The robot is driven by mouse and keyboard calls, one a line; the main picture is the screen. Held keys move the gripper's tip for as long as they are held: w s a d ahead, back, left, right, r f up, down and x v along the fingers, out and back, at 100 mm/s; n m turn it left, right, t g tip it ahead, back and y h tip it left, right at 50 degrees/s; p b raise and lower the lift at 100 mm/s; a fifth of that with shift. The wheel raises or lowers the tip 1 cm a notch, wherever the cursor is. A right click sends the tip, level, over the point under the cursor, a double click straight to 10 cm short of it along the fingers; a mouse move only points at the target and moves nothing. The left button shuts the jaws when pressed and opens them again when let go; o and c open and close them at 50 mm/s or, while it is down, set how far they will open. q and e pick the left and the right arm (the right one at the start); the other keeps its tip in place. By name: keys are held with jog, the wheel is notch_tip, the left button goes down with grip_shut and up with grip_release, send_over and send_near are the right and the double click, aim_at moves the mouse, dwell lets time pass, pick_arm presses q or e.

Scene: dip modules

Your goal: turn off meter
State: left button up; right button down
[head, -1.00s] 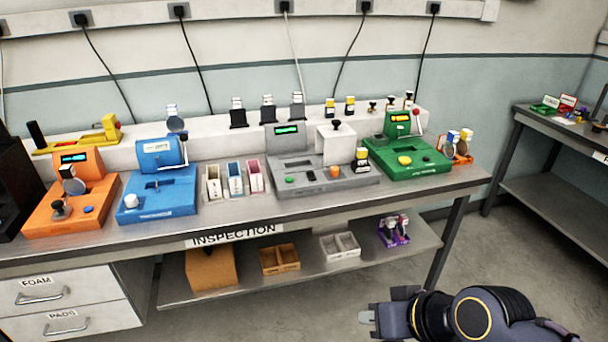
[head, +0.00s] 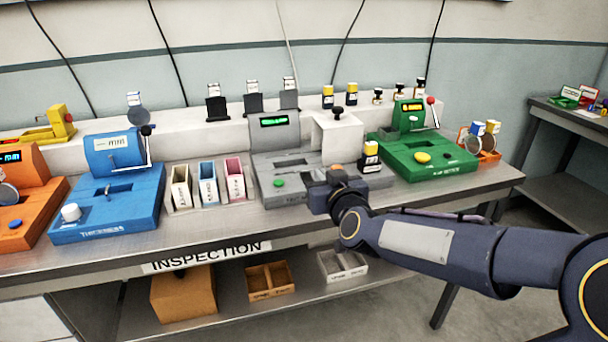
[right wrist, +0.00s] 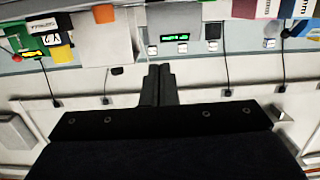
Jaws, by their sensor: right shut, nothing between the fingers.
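Several meters stand on the inspection bench. The grey meter (head: 262,165) has a lit green display (head: 275,121), a green button (head: 279,183) at its front left and an orange button (head: 335,168) partly behind my gripper. Its lit display also shows in the right wrist view (right wrist: 175,38). The blue meter (head: 105,200) and orange meter (head: 28,215) are to the left; the green meter (head: 420,155) is to the right. My right gripper (head: 322,194) is shut and empty at the grey meter's front right; contact is unclear. My left gripper is out of view.
Three slotted sample boxes (head: 207,187) stand between the blue and grey meters. A yellow-capped bottle (head: 371,158) is close to my right gripper. A white block with a black knob (head: 338,135) stands behind. Bins (head: 270,281) lie on the lower shelf.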

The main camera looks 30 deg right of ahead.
send_over(308, 173)
jog(key=a+v, duration=0.1)
jog(key=v, duration=0.3)
jog(key=shift+w+d+f+b, duration=0.1)
jog(key=shift+f+b, duration=0.1)
jog(key=shift+f, duration=0.25)
jog(key=shift+w+d+f+b, duration=0.1)
jog(key=shift+f+b, duration=0.1)
jog(key=shift+f, duration=0.3)
jog(key=f, duration=0.1)
jog(key=f+b, duration=0.1)
jog(key=shift+w+f, duration=0.4)
jog(key=shift+f, duration=0.55)
